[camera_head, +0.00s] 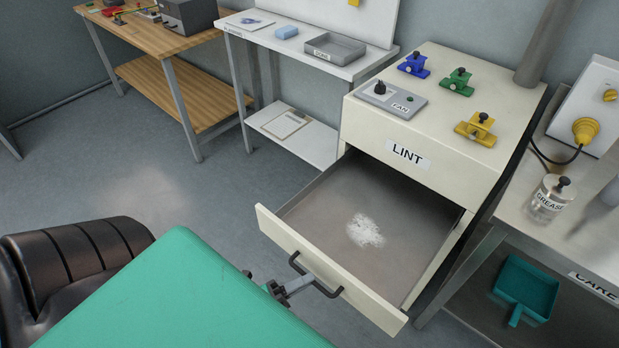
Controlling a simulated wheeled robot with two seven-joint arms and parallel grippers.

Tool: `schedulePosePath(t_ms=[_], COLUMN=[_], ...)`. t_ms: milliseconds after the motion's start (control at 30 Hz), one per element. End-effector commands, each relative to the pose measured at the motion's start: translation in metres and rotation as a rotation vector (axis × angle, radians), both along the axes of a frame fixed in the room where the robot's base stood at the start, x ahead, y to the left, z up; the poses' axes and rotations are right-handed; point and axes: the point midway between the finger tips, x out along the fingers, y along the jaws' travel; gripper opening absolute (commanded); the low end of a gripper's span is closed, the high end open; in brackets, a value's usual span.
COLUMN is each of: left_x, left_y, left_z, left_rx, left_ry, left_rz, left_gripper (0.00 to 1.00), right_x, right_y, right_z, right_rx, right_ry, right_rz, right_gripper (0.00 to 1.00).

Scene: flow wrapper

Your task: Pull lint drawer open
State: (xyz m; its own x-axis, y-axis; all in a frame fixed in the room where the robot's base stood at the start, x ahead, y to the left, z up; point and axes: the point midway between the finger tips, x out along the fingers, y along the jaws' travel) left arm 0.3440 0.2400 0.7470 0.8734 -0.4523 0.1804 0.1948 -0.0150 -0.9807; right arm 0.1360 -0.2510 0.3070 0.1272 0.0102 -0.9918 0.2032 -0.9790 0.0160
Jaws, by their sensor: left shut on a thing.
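The lint drawer (330,262) is pulled well out of the cream cabinet (423,132) marked LINT. A patch of white lint lies on its grey floor. Its dark bar handle (331,292) is on the front panel. My left gripper (298,284) is at the middle of this handle and shut on it. My own arm hides much of the gripper, and its fingertips show only in part. My right gripper is not in view.
A FAN control box (392,98) and blue, green and yellow clamps stand on the cabinet. At right, a bench holds a GREASE jar (549,198), with a teal dustpan (526,288) below. A white table (300,50) and a wooden bench (150,45) stand behind. The floor left of the drawer is clear.

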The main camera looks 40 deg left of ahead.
Motion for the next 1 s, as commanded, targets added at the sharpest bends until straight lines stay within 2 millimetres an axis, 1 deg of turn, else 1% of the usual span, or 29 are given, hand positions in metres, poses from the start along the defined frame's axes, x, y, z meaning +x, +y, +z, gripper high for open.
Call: schedulePosePath(t_ms=[267, 300, 367, 400, 667, 767, 867, 1000], left_x=[0.000, 0.000, 0.000, 0.000, 0.000, -0.005, -0.017, -0.043], left_y=[0.000, 0.000, 0.000, 0.000, 0.000, 0.003, 0.009, 0.022], left_z=[0.000, 0.000, 0.000, 0.000, 0.000, -0.002, -0.006, -0.013], left_rx=[0.000, 0.000, 0.000, 0.000, 0.000, 0.000, 0.000, 0.001], left_ry=[0.001, 0.001, 0.001, 0.001, 0.000, 0.001, 0.003, 0.005], left_rz=[0.000, 0.000, 0.000, 0.000, 0.000, 0.000, 0.001, 0.000], left_gripper=[0.00, 0.16, 0.28, 0.33, 0.33, 0.33, 0.33, 0.33], right_x=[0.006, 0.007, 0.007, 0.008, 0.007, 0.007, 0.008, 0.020], right_y=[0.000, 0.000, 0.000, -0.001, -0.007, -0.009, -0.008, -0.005], right_z=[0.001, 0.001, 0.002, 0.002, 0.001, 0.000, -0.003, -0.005], right_rx=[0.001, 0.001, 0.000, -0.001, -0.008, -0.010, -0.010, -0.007], right_ry=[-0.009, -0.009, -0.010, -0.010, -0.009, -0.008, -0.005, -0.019], right_rz=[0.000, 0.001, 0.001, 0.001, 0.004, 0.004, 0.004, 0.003], right_gripper=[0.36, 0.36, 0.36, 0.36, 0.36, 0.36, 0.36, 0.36])
